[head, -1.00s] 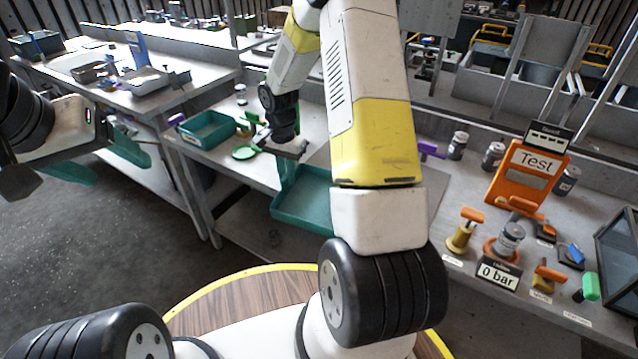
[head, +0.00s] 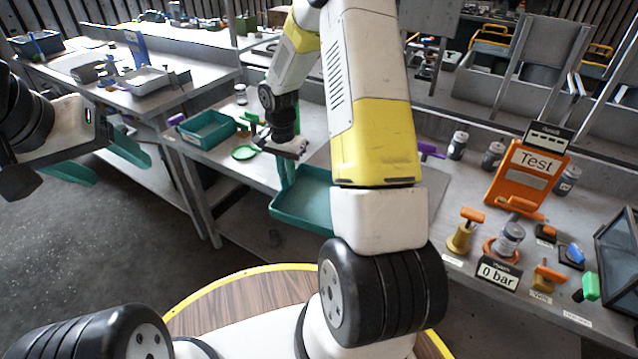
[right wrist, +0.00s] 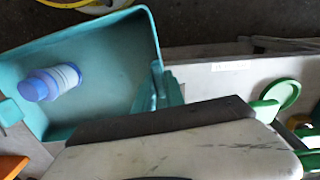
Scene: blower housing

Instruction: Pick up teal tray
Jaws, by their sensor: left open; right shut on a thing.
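A teal tray (head: 304,200) is at the front edge of the workbench in the head view, partly hidden behind my right arm. My right gripper (head: 286,177) is shut on its left wall. In the right wrist view the tray (right wrist: 108,62) is at upper left, with the green fingers (right wrist: 165,92) at its wall. A blue and white bottle (right wrist: 50,82) lies inside it. Whether the tray touches the bench I cannot tell. A second teal tray (head: 207,141) sits further left on the bench. My left gripper (head: 100,163) is open and empty at the left.
A green round part (head: 244,153) lies on the bench left of my right gripper; it also shows in the right wrist view (right wrist: 283,91). An orange test stand (head: 522,172), bottles and valves stand on the right. The floor at lower left is clear.

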